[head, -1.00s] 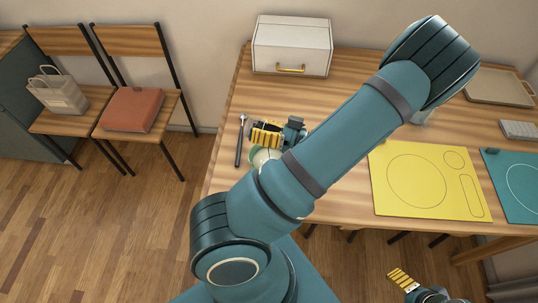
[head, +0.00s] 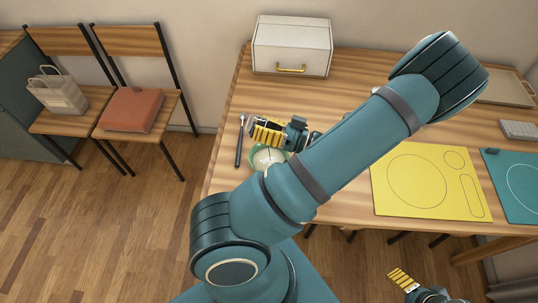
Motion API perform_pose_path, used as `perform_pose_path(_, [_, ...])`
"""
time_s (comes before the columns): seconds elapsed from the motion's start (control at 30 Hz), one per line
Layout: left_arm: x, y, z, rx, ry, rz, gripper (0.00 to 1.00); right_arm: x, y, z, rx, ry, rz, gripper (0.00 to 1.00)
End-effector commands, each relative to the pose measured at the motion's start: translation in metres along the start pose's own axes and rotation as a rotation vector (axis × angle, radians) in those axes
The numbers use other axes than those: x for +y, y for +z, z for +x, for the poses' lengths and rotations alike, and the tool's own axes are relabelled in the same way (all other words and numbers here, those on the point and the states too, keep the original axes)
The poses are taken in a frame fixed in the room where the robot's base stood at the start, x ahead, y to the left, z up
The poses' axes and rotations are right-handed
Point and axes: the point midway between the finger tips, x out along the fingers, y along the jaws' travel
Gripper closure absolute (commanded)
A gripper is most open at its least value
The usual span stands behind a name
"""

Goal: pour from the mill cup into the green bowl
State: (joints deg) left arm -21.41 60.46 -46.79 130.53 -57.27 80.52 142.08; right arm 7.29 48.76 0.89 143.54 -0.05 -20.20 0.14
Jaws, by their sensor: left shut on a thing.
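The green bowl (head: 285,152) sits near the left part of the table's front edge, partly hidden by my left arm. Something pale shows inside it. My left gripper (head: 258,131), with yellow fingers, is just above and behind the bowl. It is shut on a small greyish thing at its fingertips, which I take to be the mill cup (head: 249,122). The fingers hide most of the cup, so its tilt and contents cannot be told. My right gripper (head: 402,280) is low at the bottom, off the table, and appears empty; its finger gap is unclear.
A dark long-handled tool (head: 239,142) lies left of the bowl. A white box (head: 291,46) with a gold handle stands at the back. A yellow mat (head: 430,180), a teal mat (head: 515,180) and a tray (head: 508,90) are at right. My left arm crosses the table's middle.

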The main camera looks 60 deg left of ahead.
Motion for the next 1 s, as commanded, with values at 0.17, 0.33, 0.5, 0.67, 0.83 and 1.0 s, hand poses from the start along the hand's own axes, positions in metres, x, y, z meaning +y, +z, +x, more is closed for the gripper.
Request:
perform_pose_path(0.17, [-0.001,-0.002,0.000,0.019,-0.010,0.000,0.85,0.000,0.000,0.000,0.000,0.000,0.000,0.20])
perform_pose_path(0.33, [-0.002,-0.004,-0.001,0.035,-0.020,-0.001,0.85,0.000,0.000,0.000,0.000,0.000,0.000,0.20])
perform_pose_path(0.5, [-0.003,-0.005,-0.001,0.051,-0.030,-0.001,0.85,0.000,0.000,0.001,0.000,0.000,0.000,0.20])
perform_pose_path(0.67, [-0.004,-0.007,-0.001,0.066,-0.038,0.000,0.85,0.000,0.000,0.001,0.000,0.000,0.000,0.20])
perform_pose_path(0.83, [-0.005,-0.009,-0.001,0.083,-0.047,0.000,0.85,0.000,0.000,0.001,0.000,0.000,0.000,0.20])
perform_pose_path(1.0, [-0.006,-0.011,-0.002,0.099,-0.057,0.000,0.85,0.000,0.000,0.001,0.000,0.000,0.000,0.20])
